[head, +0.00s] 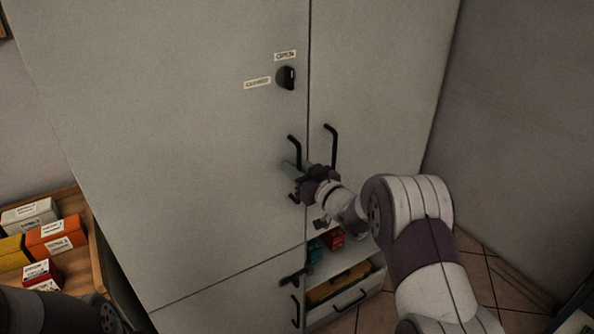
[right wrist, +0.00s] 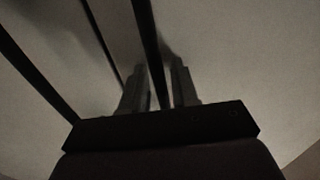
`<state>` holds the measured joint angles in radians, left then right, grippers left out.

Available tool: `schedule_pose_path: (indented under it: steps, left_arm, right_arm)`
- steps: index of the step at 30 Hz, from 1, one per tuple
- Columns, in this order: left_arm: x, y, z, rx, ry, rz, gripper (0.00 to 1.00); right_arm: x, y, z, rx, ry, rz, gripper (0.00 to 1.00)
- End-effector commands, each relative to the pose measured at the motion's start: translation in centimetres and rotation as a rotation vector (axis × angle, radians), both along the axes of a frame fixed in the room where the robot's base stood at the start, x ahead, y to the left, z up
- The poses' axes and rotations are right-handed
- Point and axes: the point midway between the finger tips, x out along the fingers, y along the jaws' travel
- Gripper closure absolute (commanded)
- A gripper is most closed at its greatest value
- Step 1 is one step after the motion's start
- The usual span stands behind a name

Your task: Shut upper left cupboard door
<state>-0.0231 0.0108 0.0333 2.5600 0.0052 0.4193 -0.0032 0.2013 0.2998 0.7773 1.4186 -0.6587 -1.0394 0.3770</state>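The upper left cupboard door (head: 170,130) is a large grey panel in the head view. It looks about flush with the door to its right, with a thin dark seam between them. Its black bar handle (head: 294,146) is near the seam. My right gripper (head: 290,168) is at this handle. In the right wrist view the bar passes between the two fingers (right wrist: 159,80), which stand apart with small gaps beside it. A black knob (head: 286,77) sits above, beside an "OPEN" label (head: 285,55) and a second label. My left gripper is not in view.
The upper right door (head: 375,80) has its own black handle (head: 331,145). Below right, an open compartment shows red and green items and a drawer (head: 345,295). A wooden shelf (head: 95,255) with several boxes stands at left. A grey wall is at right.

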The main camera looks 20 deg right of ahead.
Motion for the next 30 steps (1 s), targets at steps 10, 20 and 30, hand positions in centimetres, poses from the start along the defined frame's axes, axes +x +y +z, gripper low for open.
schedule_pose_path:
  steps: [10, 20, 30]
  left_arm:
    - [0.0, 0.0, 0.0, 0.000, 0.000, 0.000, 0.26]
    - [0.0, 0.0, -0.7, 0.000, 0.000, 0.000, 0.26]
    - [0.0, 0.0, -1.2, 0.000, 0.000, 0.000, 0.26]
  right_arm:
    - [-0.1, 0.0, -0.2, 0.000, 0.004, 0.000, 0.71]
    - [-4.9, -1.9, -0.3, 0.000, 0.004, -0.003, 0.71]
    - [-11.3, -4.2, -0.2, 0.000, 0.003, -0.002, 0.71]
